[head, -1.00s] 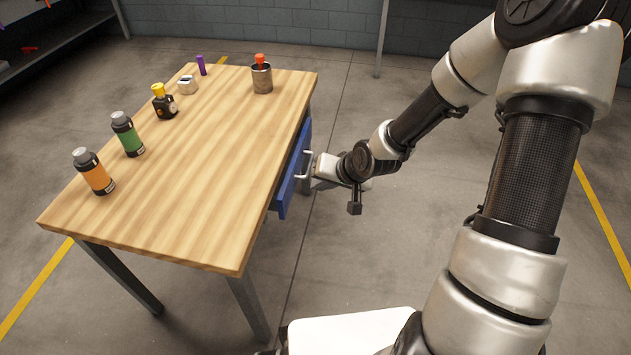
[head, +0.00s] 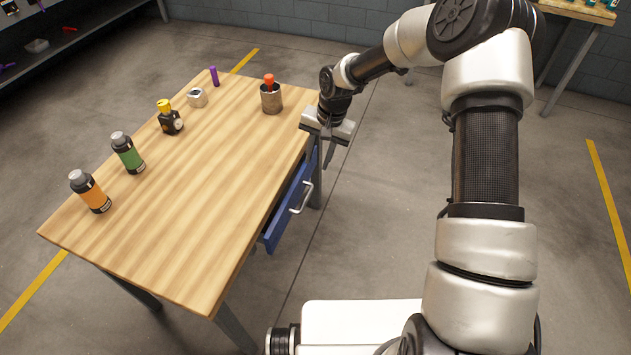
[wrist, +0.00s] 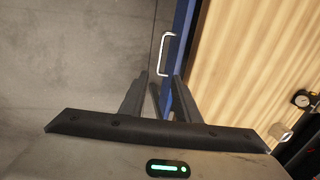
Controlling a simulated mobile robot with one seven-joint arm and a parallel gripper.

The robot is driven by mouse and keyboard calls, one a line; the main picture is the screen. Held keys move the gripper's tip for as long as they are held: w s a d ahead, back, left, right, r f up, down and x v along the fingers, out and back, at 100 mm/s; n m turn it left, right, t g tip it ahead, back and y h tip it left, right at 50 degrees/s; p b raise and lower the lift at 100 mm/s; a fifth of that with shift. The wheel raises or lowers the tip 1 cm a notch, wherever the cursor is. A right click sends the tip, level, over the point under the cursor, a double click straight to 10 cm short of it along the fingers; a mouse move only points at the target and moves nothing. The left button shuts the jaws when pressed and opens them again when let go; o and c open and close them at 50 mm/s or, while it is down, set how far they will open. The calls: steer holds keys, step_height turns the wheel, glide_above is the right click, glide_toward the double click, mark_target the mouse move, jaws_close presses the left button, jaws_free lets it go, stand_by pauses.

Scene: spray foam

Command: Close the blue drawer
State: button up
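The blue drawer (head: 283,218) is under the right side of the wooden table. It sticks out a little past the tabletop edge, so it stands partly open. Its pale bar handle (head: 304,198) faces right; the handle also shows in the wrist view (wrist: 166,54), beside the blue drawer front (wrist: 180,40). My gripper (head: 328,152) is at the table's far right corner, beyond the handle and apart from it, with its fingers pointing down. In the wrist view the two fingers (wrist: 160,80) are spread with a gap and hold nothing.
The wooden table (head: 190,210) carries an orange-labelled bottle (head: 90,191), a green-labelled bottle (head: 127,152), a yellow-topped black item (head: 170,117), a small silver item (head: 197,97), a purple item (head: 214,76) and a metal cup (head: 271,98). The floor right of the drawer is clear.

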mark_target(307, 197)
steer(key=a+f, duration=0.1)
steer(key=f, duration=0.4)
steer(key=a+f+b, duration=0.1)
steer(key=f, duration=0.5)
steer(key=w+a+f+b, duration=0.1)
steer(key=f, duration=0.5)
steer(key=shift+c, duration=0.4)
jaws_close()
